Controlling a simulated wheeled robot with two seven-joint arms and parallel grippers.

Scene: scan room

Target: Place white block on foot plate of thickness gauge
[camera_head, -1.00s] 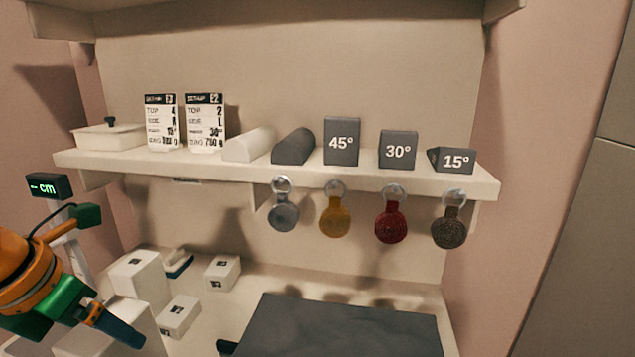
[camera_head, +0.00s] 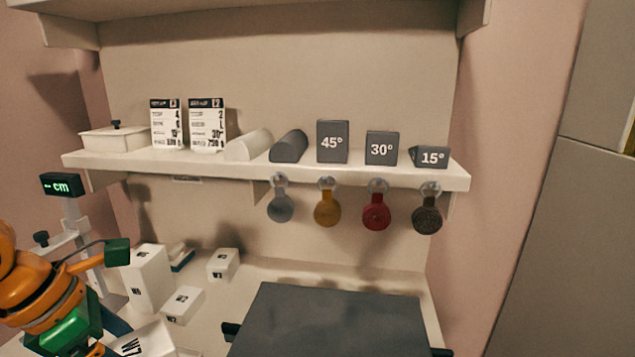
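Several white blocks with printed labels stand on the lower counter: a tall one (camera_head: 149,280), a low one (camera_head: 183,305), a small one at the back (camera_head: 223,264) and one marked W7 (camera_head: 144,341) at the bottom edge. The thickness gauge (camera_head: 75,225) stands at the left, a pale post with a display reading "-- cm" (camera_head: 61,185). Its foot plate is hidden behind my arm or too unclear to make out. My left gripper (camera_head: 112,330) is at the lower left beside the blocks, its fingers mostly hidden. My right gripper is out of view.
A dark grey pad (camera_head: 335,322) covers the counter's middle. The shelf (camera_head: 350,175) above holds a lidded box (camera_head: 115,139), two cards, two rolls and angle wedges (camera_head: 333,142). Round tags (camera_head: 376,211) hang below its edge. A grey panel stands right.

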